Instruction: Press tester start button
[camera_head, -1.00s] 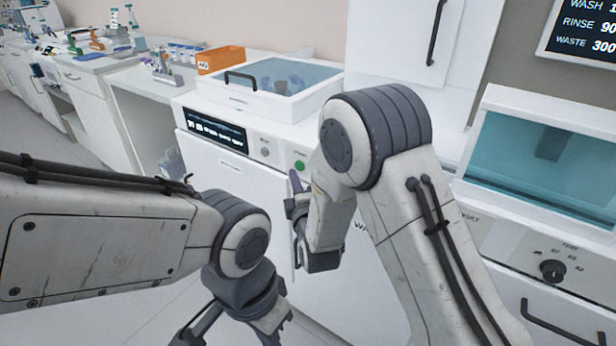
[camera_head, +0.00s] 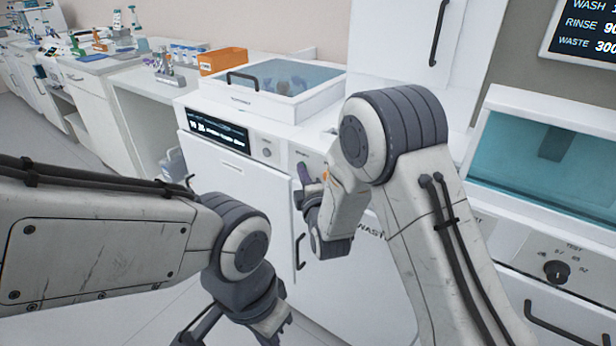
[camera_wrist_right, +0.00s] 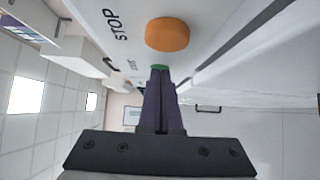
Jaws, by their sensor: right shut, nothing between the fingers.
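My right gripper (camera_head: 304,172) is shut and empty, its dark purple fingertips held up at the front panel of a white machine (camera_head: 222,165). In the right wrist view the closed fingers (camera_wrist_right: 160,72) point at a green button (camera_wrist_right: 160,67), which shows only as a thin rim at the tips. Whether they touch it, I cannot tell. A round orange button (camera_wrist_right: 168,34) marked STOP sits beside it. In the head view the fingers hide the green button. My left gripper (camera_head: 235,328) is low at the bottom edge, apart from the machine, its fingers spread.
A display (camera_head: 217,131) and a grey knob (camera_head: 266,152) are on the same panel. A clear-lidded box (camera_head: 270,88) stands on top. To the right is a teal-windowed unit (camera_head: 545,160) with a TEST dial (camera_head: 556,271). An orange bin (camera_head: 222,61) stands behind.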

